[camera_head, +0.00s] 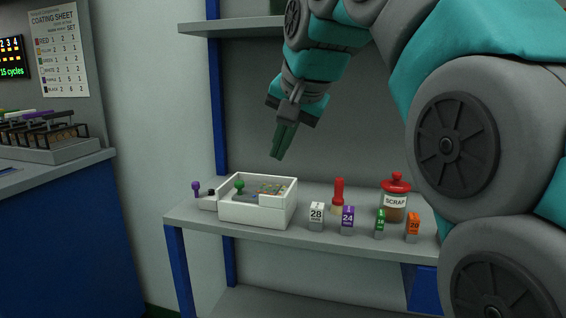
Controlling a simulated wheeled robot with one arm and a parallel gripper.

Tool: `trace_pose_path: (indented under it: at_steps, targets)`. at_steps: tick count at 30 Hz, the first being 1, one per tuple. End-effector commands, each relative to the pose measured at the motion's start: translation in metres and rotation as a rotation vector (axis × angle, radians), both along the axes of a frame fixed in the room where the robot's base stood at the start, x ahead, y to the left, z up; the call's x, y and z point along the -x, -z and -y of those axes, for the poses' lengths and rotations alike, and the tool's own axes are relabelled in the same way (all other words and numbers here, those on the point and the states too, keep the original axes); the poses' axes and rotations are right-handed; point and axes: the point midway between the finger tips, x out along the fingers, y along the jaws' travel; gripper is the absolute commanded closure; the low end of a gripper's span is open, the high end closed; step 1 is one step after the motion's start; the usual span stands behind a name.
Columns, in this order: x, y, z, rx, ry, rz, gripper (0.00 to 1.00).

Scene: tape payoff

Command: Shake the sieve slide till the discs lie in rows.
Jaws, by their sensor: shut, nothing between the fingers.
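A white open-topped box (257,215) stands on the grey shelf at the left. Inside it I see a green knob (239,185) on a grey part, which looks like the sieve slide (247,196). Small coloured pieces, likely the discs (272,189), lie in the box. They are too small to tell whether they lie in rows. My gripper (277,157) is shut and empty, pointing down. It is above the box and slightly to its right, clearly apart from it.
The shelf (190,215) also holds a purple knob (196,187), a red-handled tool (338,195), a SCRAP jar (395,203) and several numbered blocks (347,220). An upper shelf (240,25) is behind my arm. A rack (50,155) stands on the left bench.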

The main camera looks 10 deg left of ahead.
Motion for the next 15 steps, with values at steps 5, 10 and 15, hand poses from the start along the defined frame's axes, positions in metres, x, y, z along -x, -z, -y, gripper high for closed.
trace_pose_path:
  at_steps: [5,10,15]
  targets:
    - [-0.01,0.021,-0.008,0.003,-0.001,-0.003,1.0]
    - [-0.024,0.046,-0.019,0.003,-0.002,-0.003,1.0]
    - [-0.037,0.069,-0.029,0.003,-0.003,-0.002,1.0]
